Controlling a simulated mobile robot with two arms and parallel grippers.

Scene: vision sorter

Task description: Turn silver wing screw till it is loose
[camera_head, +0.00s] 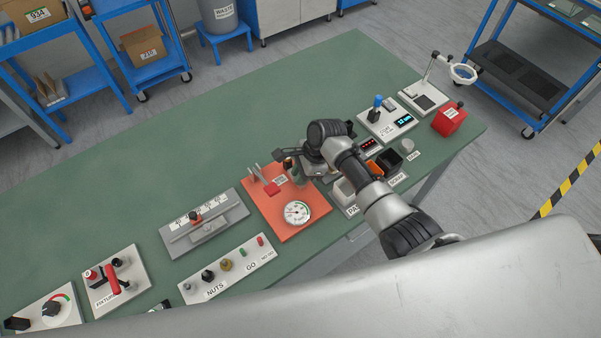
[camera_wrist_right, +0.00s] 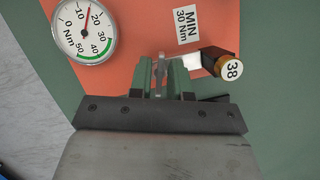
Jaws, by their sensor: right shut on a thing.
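An orange plate (camera_head: 262,213) lies on the green bench, and it fills much of the right wrist view (camera_wrist_right: 125,45). A round dial gauge (camera_head: 297,212) marked in Nm sits on it; in the wrist view the gauge (camera_wrist_right: 84,28) has its red needle between 10 and 20. My right gripper (camera_wrist_right: 160,78) is over the plate, its green fingers shut on the thin silver wing screw (camera_wrist_right: 160,70). Only a narrow upright part of the screw shows between the fingers. In the head view my right arm partly hides this spot. My left gripper is not in view.
A brass-ended part marked 38 (camera_wrist_right: 229,67) and a MIN 30 Nm label (camera_wrist_right: 187,27) are close to the gripper. A grey rail fixture (camera_head: 205,240) and a white nuts board (camera_head: 235,275) lie left of the plate. Black bins (camera_head: 389,160) stand to its right.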

